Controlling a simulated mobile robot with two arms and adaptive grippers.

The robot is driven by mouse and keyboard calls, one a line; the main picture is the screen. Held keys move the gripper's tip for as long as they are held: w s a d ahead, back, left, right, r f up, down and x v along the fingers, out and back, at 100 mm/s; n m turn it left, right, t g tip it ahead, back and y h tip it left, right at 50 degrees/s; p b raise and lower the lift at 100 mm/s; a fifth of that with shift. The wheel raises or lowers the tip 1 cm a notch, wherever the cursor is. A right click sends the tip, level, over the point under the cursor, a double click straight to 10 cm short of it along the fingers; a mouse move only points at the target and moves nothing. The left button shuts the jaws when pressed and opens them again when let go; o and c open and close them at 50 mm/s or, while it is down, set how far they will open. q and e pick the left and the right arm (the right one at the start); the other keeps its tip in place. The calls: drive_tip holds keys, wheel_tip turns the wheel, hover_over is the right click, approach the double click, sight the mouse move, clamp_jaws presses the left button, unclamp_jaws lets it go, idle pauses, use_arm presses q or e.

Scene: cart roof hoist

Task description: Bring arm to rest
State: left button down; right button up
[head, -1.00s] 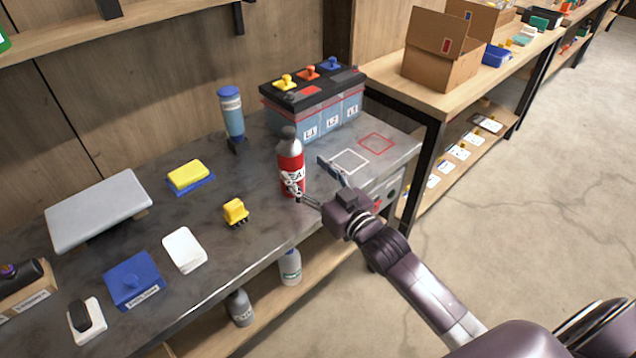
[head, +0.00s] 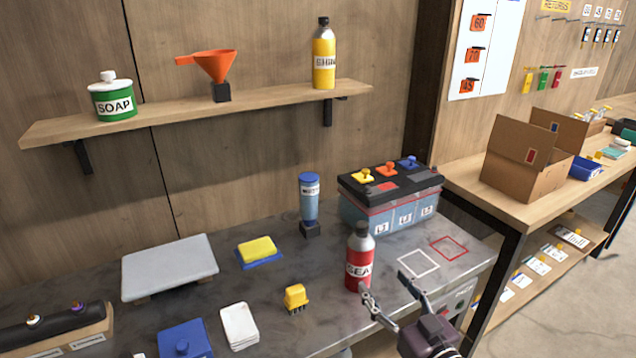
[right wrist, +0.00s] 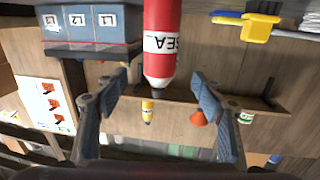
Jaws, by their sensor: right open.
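My right gripper (head: 389,303) is open and empty above the front part of the grey workbench (head: 270,303), at the lower right of the head view. A red bottle (head: 359,262) with a grey cap and a white label stands upright on the bench just beyond its fingers. In the right wrist view the red bottle (right wrist: 161,45) appears upside down, beyond and between the open fingers (right wrist: 163,98), with clear space around it. I cannot tell from the pictures whether a fingertip touches it. My left gripper is not in view.
A battery-like box (head: 392,205) stands behind the bottle. White (head: 418,263) and red (head: 449,248) square outlines mark the bench to the right. A yellow plug (head: 296,297) and a blue-capped bottle (head: 309,198) stand left. A shelf (head: 200,108) hangs above.

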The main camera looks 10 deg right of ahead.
drive_tip(key=s+a+f+g+h, duration=0.2)
drive_tip(key=s+f+g, duration=0.5)
drive_tip(key=s+f, duration=0.45)
drive_tip(key=s+f+g+h, duration=0.1)
drive_tip(key=s+f+g, duration=0.3)
drive_tip(key=s, duration=0.5)
drive_tip(key=s+f+g+h, duration=0.1)
drive_tip(key=s+f+g, duration=0.2)
drive_tip(key=s, duration=0.6)
wheel_tip(320, 180, down, 26)
drive_tip(key=s+f+g, duration=0.1)
drive_tip(key=s, duration=0.1)
drive_tip(key=s+d+f+g, duration=0.1)
drive_tip(key=s+d+f, duration=0.2)
drive_tip(key=s+f, duration=1)
drive_tip(key=s+p, duration=0.1)
drive_tip(key=s, duration=0.2)
drive_tip(key=shift+s+f, duration=0.35)
drive_tip(key=shift+f, duration=0.05)
